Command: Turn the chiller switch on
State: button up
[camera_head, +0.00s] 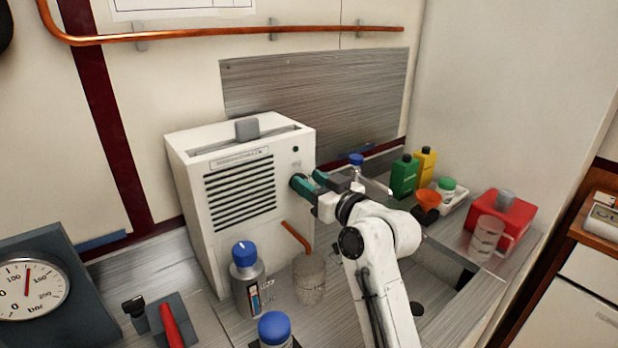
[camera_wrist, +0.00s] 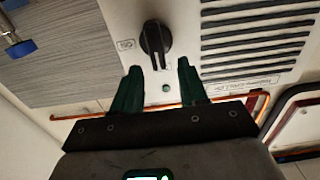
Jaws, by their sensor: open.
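The chiller is a white box with dark vent slots (camera_head: 222,212), standing against the back wall. Its black rotary switch (camera_wrist: 155,40) shows in the wrist view with its grip bar nearly vertical in the picture. A small label (camera_wrist: 125,44) sits left of it, too small to read surely, and a small dark green lamp (camera_wrist: 166,88) lies below. My gripper (camera_head: 308,182) is at the panel's right side in the head view and hides the switch there. Its green fingers (camera_wrist: 158,66) are open and empty, pointing at the switch, with the bar apart from both tips.
A blue-capped bottle (camera_head: 248,280) and a clear beaker (camera_head: 309,280) stand before the chiller. Right of my arm are a green bottle (camera_head: 404,177), a yellow bottle (camera_head: 426,166) and a red box (camera_head: 505,217). A copper pipe (camera_head: 220,34) runs along the wall above.

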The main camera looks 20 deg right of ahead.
jog(key=shift+w+a, duration=0.15)
jog(key=shift+w, duration=0.4)
grip_shut()
